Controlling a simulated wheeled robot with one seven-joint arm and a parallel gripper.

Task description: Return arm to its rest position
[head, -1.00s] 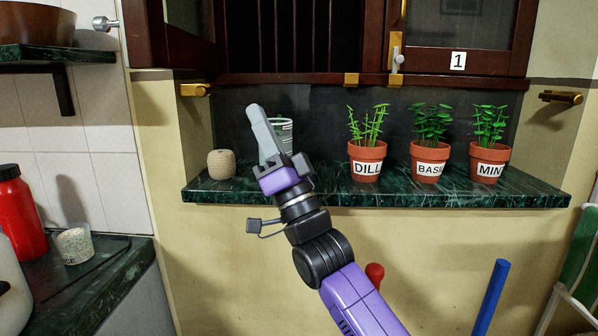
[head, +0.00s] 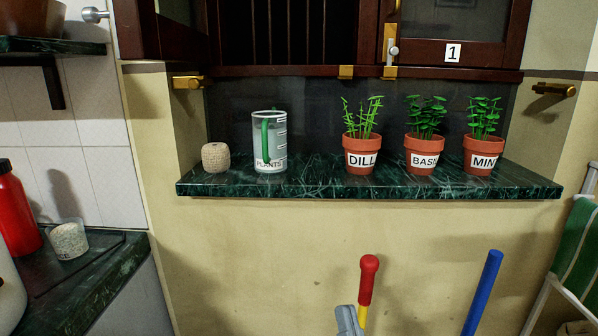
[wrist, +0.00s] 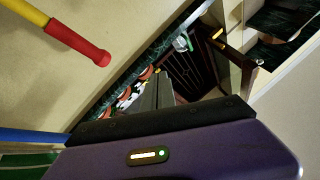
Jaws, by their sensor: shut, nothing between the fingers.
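My gripper (head: 348,321) shows only by its grey fingertips at the bottom edge of the head view, below the shelf and just left of the red-topped handle. In the wrist view its grey fingers (wrist: 152,95) lie together, shut and empty. The rest of my arm is out of the head view. A clear measuring jug (head: 269,142) marked PLANTS, with a green handle, stands upright on the green marble shelf (head: 330,180), apart from my gripper.
A red-and-yellow handle (head: 367,285) and a blue pole (head: 482,293) rise close to my gripper. A counter is at left.

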